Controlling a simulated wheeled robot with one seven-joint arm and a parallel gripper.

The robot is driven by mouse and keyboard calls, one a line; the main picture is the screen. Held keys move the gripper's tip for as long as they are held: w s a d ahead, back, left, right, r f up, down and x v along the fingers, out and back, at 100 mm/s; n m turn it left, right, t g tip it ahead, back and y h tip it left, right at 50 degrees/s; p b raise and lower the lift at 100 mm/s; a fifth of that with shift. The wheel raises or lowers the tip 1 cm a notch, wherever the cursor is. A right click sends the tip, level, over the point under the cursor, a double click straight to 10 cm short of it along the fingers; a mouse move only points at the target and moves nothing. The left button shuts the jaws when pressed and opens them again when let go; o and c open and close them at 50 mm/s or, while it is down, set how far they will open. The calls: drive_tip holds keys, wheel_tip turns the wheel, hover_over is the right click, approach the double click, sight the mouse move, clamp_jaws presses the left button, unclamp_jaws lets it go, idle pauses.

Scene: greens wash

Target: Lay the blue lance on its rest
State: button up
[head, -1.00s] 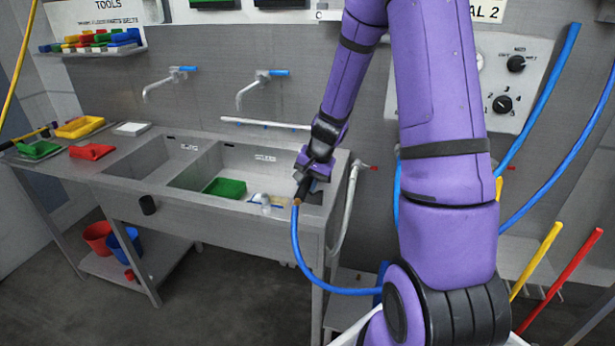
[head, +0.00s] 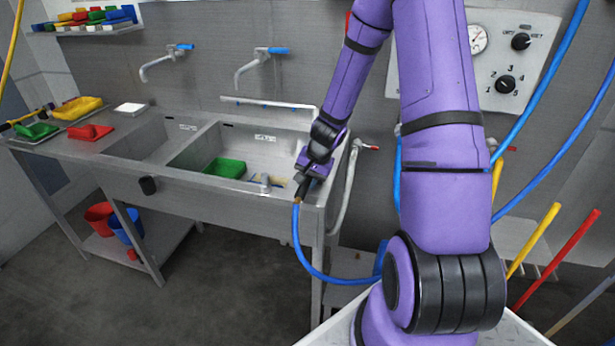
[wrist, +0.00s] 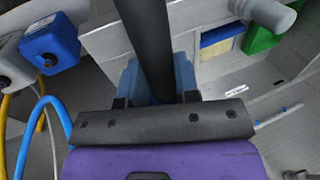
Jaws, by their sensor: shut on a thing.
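The lance shows in the wrist view as a thick black tube (wrist: 150,45) held between the blue pads of my gripper (wrist: 157,82). In the head view my gripper (head: 306,180) is over the right end of the sink bench, shut on the lance's dark grip (head: 302,192). A blue hose (head: 299,240) hangs from the lance in a loop past the bench's right end. The lance's far end is out of the wrist view and hidden in the head view. I cannot tell which fitting is the rest.
The steel sink bench (head: 235,195) holds a green tub (head: 225,167) in its right basin. A pale horizontal bar (head: 268,103) runs behind. Blue wall hoses hang at right.

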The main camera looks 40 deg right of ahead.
drive_tip(key=o, duration=0.7)
drive_tip(key=v, duration=1.1)
drive_tip(key=shift+f, duration=0.1)
idle(0.3)
